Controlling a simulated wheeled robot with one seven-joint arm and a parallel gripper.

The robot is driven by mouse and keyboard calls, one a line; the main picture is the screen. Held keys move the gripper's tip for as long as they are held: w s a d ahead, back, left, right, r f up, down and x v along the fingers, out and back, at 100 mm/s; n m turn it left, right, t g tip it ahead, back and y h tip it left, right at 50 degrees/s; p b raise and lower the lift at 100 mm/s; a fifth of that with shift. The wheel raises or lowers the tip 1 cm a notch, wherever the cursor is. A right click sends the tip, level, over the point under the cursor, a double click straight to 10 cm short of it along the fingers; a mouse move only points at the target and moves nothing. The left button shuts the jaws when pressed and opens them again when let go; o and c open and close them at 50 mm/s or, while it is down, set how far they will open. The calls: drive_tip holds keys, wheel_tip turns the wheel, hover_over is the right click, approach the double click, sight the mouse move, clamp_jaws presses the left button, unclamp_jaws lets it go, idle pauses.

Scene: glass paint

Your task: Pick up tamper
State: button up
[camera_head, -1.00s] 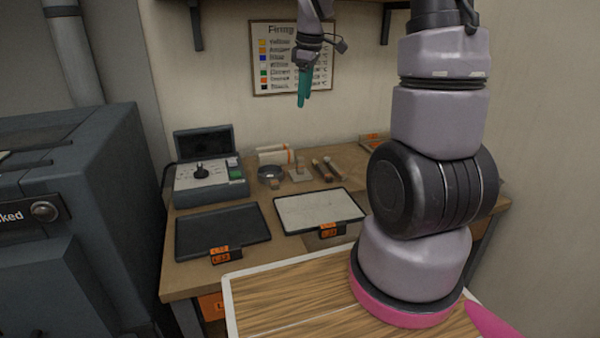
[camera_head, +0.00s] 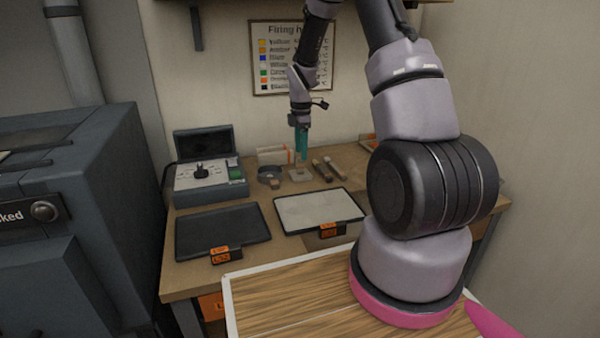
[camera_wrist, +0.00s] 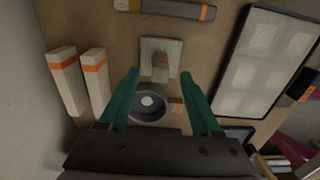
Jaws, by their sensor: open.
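My gripper (camera_head: 301,157) is open and empty, its teal fingers pointing down above the back of the bench. In the wrist view the gripper (camera_wrist: 161,80) spans the near side of a pale U-shaped stand (camera_wrist: 161,46), which also shows in the head view (camera_head: 300,175). A dark round dish (camera_wrist: 136,115) with a pale centre and an orange-banded handle lies between the fingers, nearer the palm; it sits left of the stand in the head view (camera_head: 269,179). I cannot tell for certain which item is the tamper. The fingers partly hide the stand's upright part in the head view.
Two pale orange-banded blocks (camera_wrist: 66,80) stand at the wall side. A grey-handled brush (camera_wrist: 186,10) lies beyond the stand. A white-topped tray (camera_head: 320,211) and a dark tray (camera_head: 222,231) lie at the front. A control box (camera_head: 206,184) stands at left.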

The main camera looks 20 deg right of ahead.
sight(300, 156)
drive_tip(key=f, duration=0.5)
drive_tip(key=shift+a+f, duration=0.1)
drive_tip(key=shift+a, duration=0.1)
clamp_jaws()
